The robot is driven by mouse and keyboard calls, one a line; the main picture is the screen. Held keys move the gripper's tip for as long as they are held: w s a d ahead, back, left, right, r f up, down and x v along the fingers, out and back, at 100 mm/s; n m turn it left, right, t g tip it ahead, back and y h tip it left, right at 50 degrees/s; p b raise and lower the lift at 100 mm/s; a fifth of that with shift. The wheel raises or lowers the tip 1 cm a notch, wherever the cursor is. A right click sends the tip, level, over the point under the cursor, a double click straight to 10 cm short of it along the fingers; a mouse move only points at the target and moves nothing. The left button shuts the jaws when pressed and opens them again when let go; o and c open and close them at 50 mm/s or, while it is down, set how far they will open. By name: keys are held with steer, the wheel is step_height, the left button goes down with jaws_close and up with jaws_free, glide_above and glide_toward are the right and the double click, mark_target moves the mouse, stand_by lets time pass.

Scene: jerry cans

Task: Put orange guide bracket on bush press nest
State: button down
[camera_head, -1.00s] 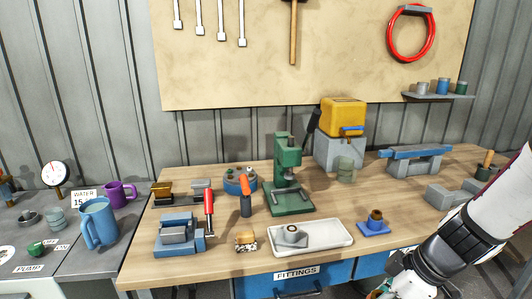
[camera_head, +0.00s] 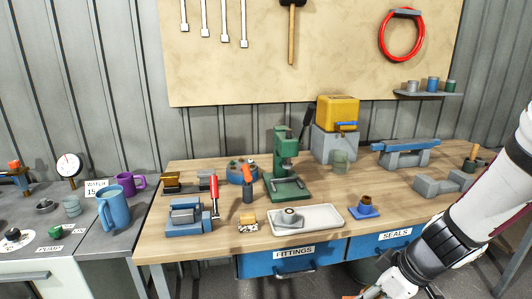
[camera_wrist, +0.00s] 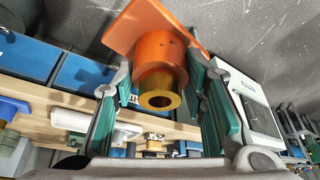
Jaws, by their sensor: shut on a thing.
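The orange guide bracket (camera_wrist: 160,45) is held in my gripper (camera_wrist: 165,100) in the wrist view. It has a flat plate and a round boss with a brass-coloured bush (camera_wrist: 159,88) at its end. The green-padded fingers are shut on it from both sides. In the head view my gripper (camera_head: 375,291) is at the bottom edge, in front of the bench and below its top, with most of the bracket out of frame. A green press (camera_head: 284,165) stands on the bench at the middle. I cannot tell for sure which part is the bush press nest.
A white tray (camera_head: 325,219) with a grey part, a blue block with a brown bush (camera_head: 364,205), and a blue vice (camera_head: 187,218) stand along the front of the bench. Grey blocks (camera_head: 440,185) are at the right. Blue drawers (camera_head: 293,262) are below the bench top.

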steer(key=w+a+f+m+t+h, duration=0.1)
steer(key=w+a+f+m+h, duration=0.2)
steer(key=w+m, duration=0.5)
steer(key=shift+f+m+p, duration=0.3)
steer(key=shift+f+p, duration=0.15)
steer(key=shift+f, duration=0.35)
steer(key=shift+w+a, duration=0.1)
